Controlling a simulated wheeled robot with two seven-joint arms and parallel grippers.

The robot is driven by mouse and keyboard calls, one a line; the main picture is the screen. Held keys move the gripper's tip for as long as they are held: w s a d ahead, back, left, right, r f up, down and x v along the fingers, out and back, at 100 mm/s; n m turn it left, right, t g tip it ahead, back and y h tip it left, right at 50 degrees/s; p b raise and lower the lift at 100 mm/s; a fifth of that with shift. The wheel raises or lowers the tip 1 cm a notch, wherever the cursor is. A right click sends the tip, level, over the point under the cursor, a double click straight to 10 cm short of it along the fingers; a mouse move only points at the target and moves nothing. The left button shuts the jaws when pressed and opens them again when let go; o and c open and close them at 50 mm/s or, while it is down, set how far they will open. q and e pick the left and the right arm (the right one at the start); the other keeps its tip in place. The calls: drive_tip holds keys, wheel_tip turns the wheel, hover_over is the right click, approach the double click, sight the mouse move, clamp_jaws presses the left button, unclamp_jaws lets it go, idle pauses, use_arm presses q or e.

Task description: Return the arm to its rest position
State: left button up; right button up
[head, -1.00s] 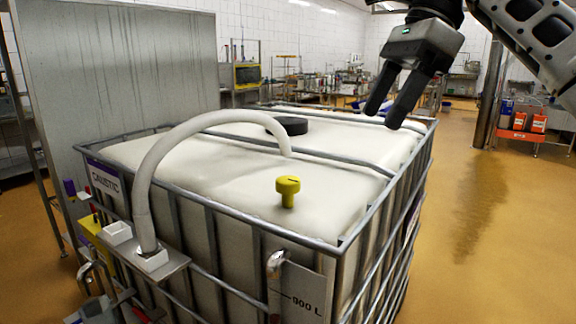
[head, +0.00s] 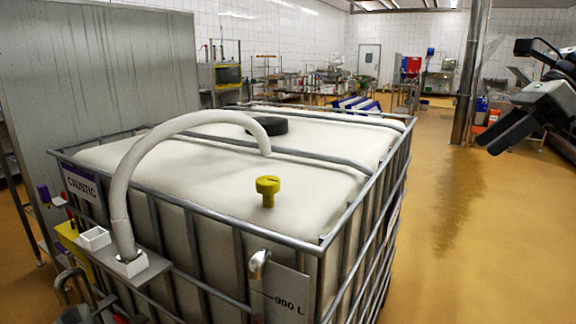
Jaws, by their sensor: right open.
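My right gripper (head: 496,138) is at the right edge of the head view, with its dark fingers pointing down and to the left. It is open and empty, in the air to the right of the white tank and apart from it. Part of my right arm shows behind it at the picture's edge. My left gripper is not in view.
A caged white tank (head: 330,185) labelled CAUSTIC fills the middle. A yellow knob (head: 267,190), a black lid (head: 267,126) and a pale curved hose (head: 150,146) are on top. A metal panel (head: 95,70) stands left. A steel post (head: 470,75) stands behind right. Open floor lies right.

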drive_tip(key=w+a+f+m+t+y, duration=0.25)
drive_tip(key=a+f+m, duration=0.3)
drive_tip(key=f, duration=0.45)
drive_tip(key=w+a+f+m+t+y, duration=0.15)
drive_tip(key=a+f+m+y, duration=0.35)
drive_tip(key=f, duration=0.5)
drive_tip(key=s+d+f+m+t+h, duration=0.25)
drive_tip(key=s+f+m+h, duration=0.3)
drive_tip(key=f+m, duration=0.45)
drive_tip(key=s+d+f+m+t+h, duration=0.1)
drive_tip(key=s+f+m+t+h, duration=0.4)
drive_tip(key=f+m, duration=0.5)
drive_tip(key=s+d+f+m+g+h, duration=0.25)
drive_tip(key=s+f, duration=0.25)
drive_tip(key=s, duration=0.3)
drive_tip(key=s+d+f+m+g+h, duration=0.1)
drive_tip(key=s+f+m+g, duration=0.3)
drive_tip(key=s+f, duration=0.25)
drive_tip(key=s+a+m+t+y, duration=0.1)
drive_tip(key=a+m, duration=0.7)
drive_tip(key=a, duration=0.9)
drive_tip(key=shift+s+a+f+m+t, duration=0.25)
drive_tip(key=shift+a+m+t, duration=0.15)
drive_tip(key=shift+t, duration=0.1)
